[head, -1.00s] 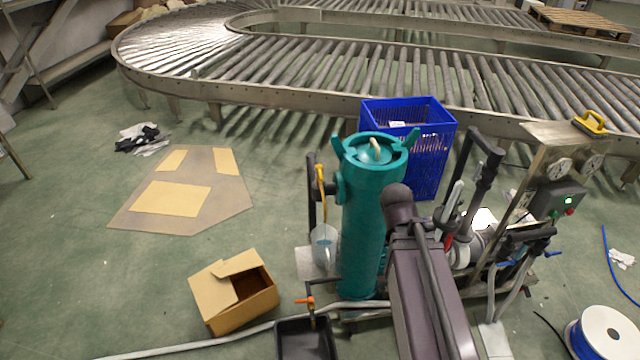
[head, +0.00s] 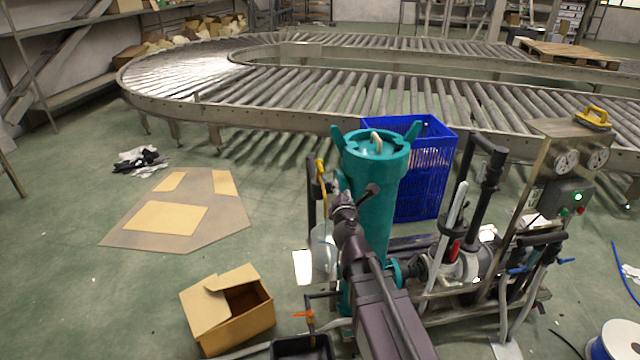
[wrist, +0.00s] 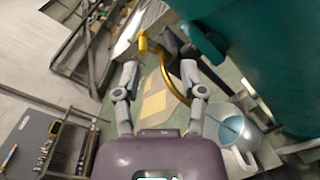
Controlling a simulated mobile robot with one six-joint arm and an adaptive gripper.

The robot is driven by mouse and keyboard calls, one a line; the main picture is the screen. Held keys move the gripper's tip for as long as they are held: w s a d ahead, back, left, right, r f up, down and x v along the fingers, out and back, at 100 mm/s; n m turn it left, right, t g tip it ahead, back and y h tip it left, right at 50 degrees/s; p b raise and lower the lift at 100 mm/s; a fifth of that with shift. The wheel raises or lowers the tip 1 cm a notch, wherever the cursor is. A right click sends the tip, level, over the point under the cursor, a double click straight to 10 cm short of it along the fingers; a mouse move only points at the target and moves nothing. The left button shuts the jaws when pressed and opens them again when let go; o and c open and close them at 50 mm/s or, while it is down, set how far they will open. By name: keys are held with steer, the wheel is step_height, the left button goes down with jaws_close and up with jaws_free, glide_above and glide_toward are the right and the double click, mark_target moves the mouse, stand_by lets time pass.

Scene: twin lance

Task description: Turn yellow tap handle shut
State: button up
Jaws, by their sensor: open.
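The yellow tap handle (head: 320,172) sits at the left side of the tall teal filter vessel (head: 375,160) in the head view. In the wrist view its yellow grip (wrist: 143,42) shows beyond my fingertips, beside a dark fitting (wrist: 175,45). A curved yellow tube (wrist: 172,82) hangs below the fitting. My gripper (wrist: 160,66) is open, with its two fingers apart and nothing held. The handle appears ahead of the fingers, apart from them. In the head view my gripper (head: 343,202) is close below the handle, and its fingertips are hard to make out.
A clear bucket (wrist: 228,130) stands below right of my fingers. The teal vessel (wrist: 285,60) fills the right side of the wrist view. A blue crate (head: 425,165) stands behind it.

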steer(key=a+n, duration=0.1)
steer(key=a+n+y, duration=0.1)
steer(key=s+a+f+n+y, duration=0.1)
steer(key=shift+a+n+b, duration=0.3)
steer(key=shift+n+b, duration=0.05)
steer(key=shift+n, duration=0.05)
steer(key=shift+w, duration=0.1)
